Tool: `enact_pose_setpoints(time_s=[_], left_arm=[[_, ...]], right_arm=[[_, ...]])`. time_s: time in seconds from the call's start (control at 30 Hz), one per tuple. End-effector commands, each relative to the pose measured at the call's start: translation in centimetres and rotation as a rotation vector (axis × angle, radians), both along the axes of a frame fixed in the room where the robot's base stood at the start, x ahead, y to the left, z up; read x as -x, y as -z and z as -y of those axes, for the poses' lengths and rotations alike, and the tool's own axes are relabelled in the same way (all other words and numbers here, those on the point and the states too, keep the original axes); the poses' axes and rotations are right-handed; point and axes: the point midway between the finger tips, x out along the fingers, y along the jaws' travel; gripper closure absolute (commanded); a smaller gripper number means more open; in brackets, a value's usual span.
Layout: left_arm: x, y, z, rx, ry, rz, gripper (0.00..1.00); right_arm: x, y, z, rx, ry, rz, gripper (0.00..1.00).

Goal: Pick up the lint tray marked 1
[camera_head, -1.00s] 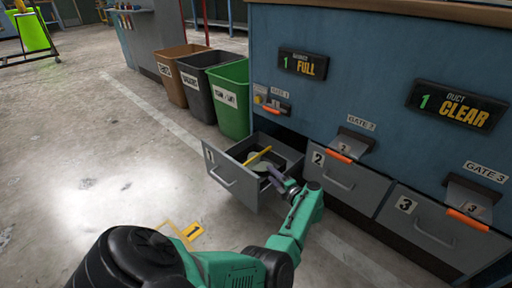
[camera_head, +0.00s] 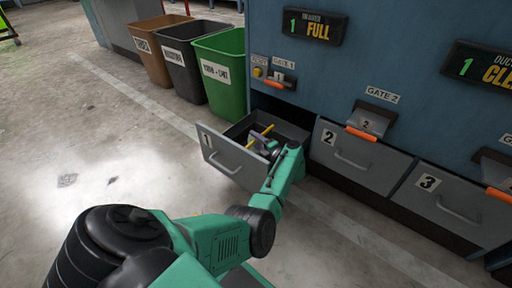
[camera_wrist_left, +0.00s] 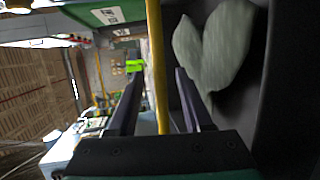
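The lint tray marked 1 (camera_head: 228,155) is a grey drawer standing out of the blue cabinet, with a "1" label and a bar pull on its front. A yellow bar (camera_head: 262,132) spans its open top; it also shows in the left wrist view (camera_wrist_left: 156,50). My left gripper (camera_head: 266,147) is over the tray. In the left wrist view my left gripper (camera_wrist_left: 158,92) is open, its dark fingers apart on either side of the yellow bar. Grey lint (camera_wrist_left: 215,45) lies in the tray. My forearm hides the tray's right part. My right gripper is out of view.
Closed trays marked 2 (camera_head: 345,165) and 3 (camera_head: 440,205) sit to the right under orange-handled gates. Brown (camera_head: 150,50), dark grey (camera_head: 180,60) and green (camera_head: 222,75) bins stand behind the tray. The floor at left is clear.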

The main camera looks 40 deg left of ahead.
Motion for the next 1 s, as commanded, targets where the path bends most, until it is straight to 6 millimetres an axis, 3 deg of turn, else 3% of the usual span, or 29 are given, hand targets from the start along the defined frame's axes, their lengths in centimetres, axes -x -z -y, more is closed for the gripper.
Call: enact_pose_setpoints(time_s=[0.03,0.1,0.13,1.0], left_arm=[[0.02,-0.01,-0.01,0.0,0.0,0.0,0.71],[0.02,-0.01,-0.01,0.0,0.0,0.0,0.98],[0.02,-0.01,-0.01,0.0,0.0,0.0,1.0],[0.04,0.04,0.01,0.001,-0.001,0.0,1.0]], right_arm=[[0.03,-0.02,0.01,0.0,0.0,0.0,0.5],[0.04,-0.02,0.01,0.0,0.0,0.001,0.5],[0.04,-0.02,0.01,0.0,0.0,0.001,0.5],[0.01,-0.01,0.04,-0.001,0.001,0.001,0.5]])
